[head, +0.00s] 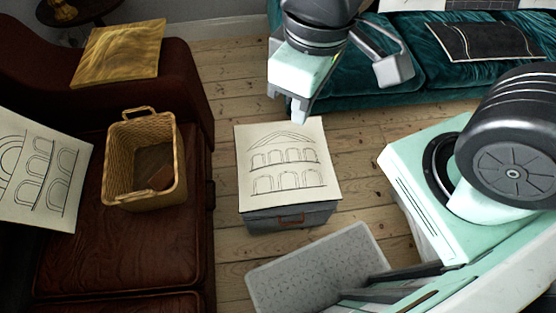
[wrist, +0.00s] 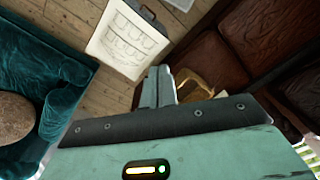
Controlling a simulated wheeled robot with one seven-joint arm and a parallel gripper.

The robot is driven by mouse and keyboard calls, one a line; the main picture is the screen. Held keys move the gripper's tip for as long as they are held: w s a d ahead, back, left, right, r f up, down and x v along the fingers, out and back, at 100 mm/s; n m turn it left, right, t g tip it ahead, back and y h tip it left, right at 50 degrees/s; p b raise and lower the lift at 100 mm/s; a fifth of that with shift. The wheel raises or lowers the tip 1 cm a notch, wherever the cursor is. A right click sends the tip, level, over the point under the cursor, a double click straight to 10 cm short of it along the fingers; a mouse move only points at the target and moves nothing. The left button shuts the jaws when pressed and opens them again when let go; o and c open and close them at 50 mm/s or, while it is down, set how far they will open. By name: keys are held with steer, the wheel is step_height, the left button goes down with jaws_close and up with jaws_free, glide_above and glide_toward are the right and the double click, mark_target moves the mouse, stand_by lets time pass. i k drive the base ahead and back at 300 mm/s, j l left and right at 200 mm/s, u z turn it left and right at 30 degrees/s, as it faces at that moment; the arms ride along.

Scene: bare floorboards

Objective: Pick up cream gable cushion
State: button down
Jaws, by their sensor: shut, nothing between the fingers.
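The cream gable cushion (head: 287,163) has black line drawings of arches under a gabled roof. It lies flat on top of a grey box with a brown handle (head: 290,217), between the two sofas. It also shows in the wrist view (wrist: 128,38), near the top. My gripper (head: 299,110) is above the far edge of the cushion in the head view, its fingers pointing down. In the wrist view its fingers (wrist: 158,86) are together and hold nothing. I cannot tell the exact height of the fingers over the cushion.
A wicker basket (head: 145,165) and another cream arch-print cushion (head: 38,172) are on the brown leather sofa (head: 120,245); a gold cushion (head: 120,53) lies on its arm. A teal sofa (head: 425,55) with a black cushion (head: 485,41) stands behind. Floorboards (head: 232,75) show between them.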

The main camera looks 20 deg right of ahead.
mark_target(284, 162)
steer(key=k+j+z, duration=0.25)
steer(key=k+j, duration=0.25)
steer(key=k+j+z, duration=0.25)
steer(key=k+j, duration=0.15)
steer(key=k, duration=0.3)
